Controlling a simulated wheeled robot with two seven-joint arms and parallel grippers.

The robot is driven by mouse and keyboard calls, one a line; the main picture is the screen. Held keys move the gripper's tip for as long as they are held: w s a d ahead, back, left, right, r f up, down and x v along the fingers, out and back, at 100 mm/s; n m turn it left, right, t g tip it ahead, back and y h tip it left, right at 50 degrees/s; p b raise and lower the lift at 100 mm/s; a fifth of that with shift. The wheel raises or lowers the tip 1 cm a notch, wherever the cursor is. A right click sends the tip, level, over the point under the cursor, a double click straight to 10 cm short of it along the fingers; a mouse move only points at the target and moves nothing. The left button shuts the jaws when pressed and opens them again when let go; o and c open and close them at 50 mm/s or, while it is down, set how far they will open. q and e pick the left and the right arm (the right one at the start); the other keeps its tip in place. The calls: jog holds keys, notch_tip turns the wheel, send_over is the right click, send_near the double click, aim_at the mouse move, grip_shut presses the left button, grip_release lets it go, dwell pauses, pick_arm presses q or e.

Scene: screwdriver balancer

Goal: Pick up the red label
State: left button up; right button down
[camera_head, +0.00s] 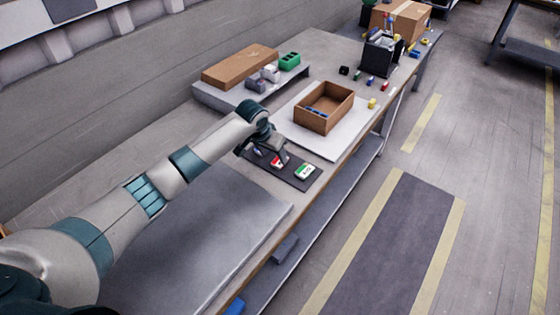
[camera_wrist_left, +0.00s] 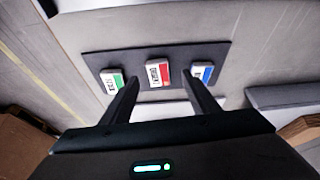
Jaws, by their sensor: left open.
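The red label (camera_head: 279,162) is a small white block with a red part, on the dark mat (camera_head: 292,180). In the left wrist view the red label (camera_wrist_left: 157,73) is the middle one of three, with a green label (camera_wrist_left: 112,80) to its left and a blue label (camera_wrist_left: 203,73) to its right. In the head view the green label (camera_head: 306,171) lies at right; the blue one is mostly hidden by my gripper. My left gripper (camera_head: 270,159) is open above the mat. In the wrist view its fingers (camera_wrist_left: 158,84) frame the red label, with nothing between them. My right gripper is out of view.
An open cardboard box (camera_head: 324,107) stands on a white board behind the mat. A raised shelf with a flat brown box (camera_head: 240,67) and a green block (camera_head: 289,60) is at back left. A black bin (camera_head: 381,55) stands farther back. A grey panel (camera_head: 190,245) lies in front.

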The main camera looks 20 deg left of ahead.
aim_at(278, 162)
pick_arm(q)
jog(key=shift+f, duration=0.1)
dwell(0.3)
jog(key=shift+w+d+f+p, duration=0.35)
jog(key=shift+w+f+p, duration=0.15)
jog(key=shift+w+f, duration=0.15)
jog(key=shift+p+x, duration=0.3)
jog(key=shift+x, duration=1.35)
jog(key=c, duration=1.3)
